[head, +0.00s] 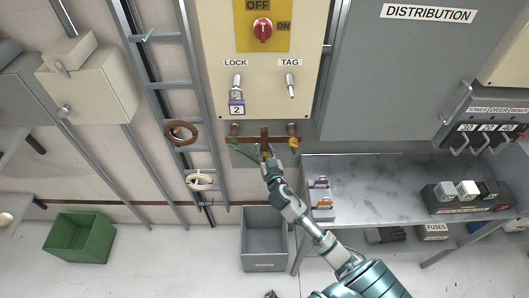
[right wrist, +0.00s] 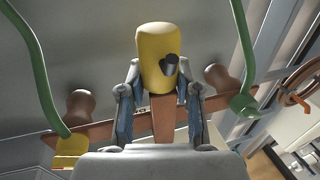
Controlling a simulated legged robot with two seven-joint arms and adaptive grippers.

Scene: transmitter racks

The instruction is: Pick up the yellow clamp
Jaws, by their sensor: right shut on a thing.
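The yellow clamp (right wrist: 159,55) stands between the two fingers of my right gripper (right wrist: 160,105) in the right wrist view. A dark round stub sticks out of its side. The fingers are closed on it from both sides. In the head view my right gripper (head: 268,157) is at the copper bar (head: 248,139) below the beige panel. The clamp overlaps the bar's middle upright piece in the wrist view; I cannot tell whether they touch. In the head view the gripper mostly hides the clamp. My left gripper does not clearly show.
Green cables (right wrist: 243,60) curve on both sides of the gripper. A second yellow piece (right wrist: 70,150) is at the bar's left end. A ladder-like cable rack (head: 188,85) stands left, a grey workbench (head: 400,180) right. A grey bin (head: 264,262) is below.

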